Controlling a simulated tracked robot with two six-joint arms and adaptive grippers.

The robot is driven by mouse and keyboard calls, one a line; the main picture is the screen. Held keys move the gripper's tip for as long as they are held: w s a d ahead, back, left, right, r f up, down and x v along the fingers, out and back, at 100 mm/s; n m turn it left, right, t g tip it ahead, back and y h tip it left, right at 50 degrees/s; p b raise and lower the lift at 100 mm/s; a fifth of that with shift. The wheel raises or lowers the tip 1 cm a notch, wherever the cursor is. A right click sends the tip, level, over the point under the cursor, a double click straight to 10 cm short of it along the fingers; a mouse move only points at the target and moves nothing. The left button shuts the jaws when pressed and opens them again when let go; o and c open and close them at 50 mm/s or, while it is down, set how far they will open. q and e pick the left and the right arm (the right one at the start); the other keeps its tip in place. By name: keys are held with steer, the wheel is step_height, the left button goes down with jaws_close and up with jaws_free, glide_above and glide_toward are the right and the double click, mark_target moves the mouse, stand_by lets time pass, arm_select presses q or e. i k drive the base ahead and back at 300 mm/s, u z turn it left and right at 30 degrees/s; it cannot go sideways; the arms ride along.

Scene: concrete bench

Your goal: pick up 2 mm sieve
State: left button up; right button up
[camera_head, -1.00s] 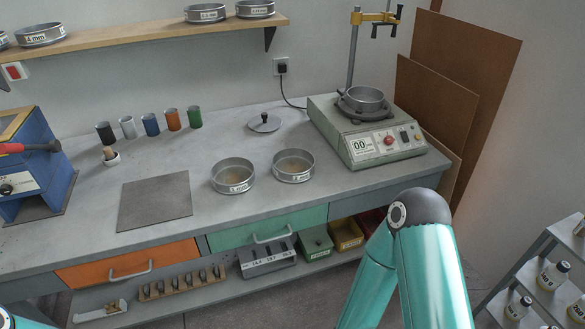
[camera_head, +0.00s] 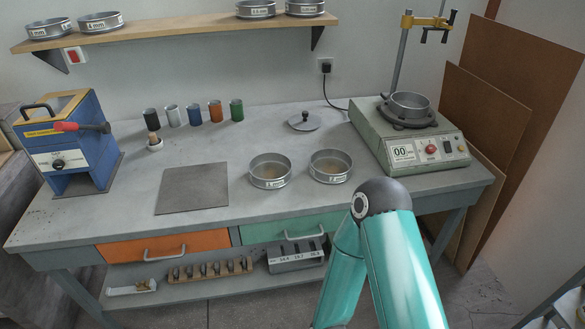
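Two round metal sieves stand side by side on the bench: a left sieve (camera_head: 270,171) and a right sieve (camera_head: 330,166). Both have a tan mesh and a white label at the front. The labels are too small to read surely, so I cannot tell which is the 2 mm one. A third sieve or pan (camera_head: 410,105) sits on the shaker at the right. My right arm shows as a teal elbow in front of the bench, below the right sieve. Neither of my grippers is in view.
A shelf carries more labelled sieves (camera_head: 102,21). The grey bench (camera_head: 110,195) also bears a blue machine (camera_head: 72,140), several coloured cups (camera_head: 216,111), a dark square plate (camera_head: 192,187), a knobbed lid (camera_head: 304,121) and the green shaker (camera_head: 438,150).

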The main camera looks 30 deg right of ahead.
mark_target(328, 166)
steer(key=z, duration=0.15)
steer(key=i, duration=0.25)
steer(key=u, duration=3.2)
steer(key=k, duration=1.6)
steer(key=z, duration=0.75)
steer(key=k, duration=0.8)
steer(key=z, duration=0.45)
steer(key=i, duration=0.2)
steer(key=z, duration=0.8)
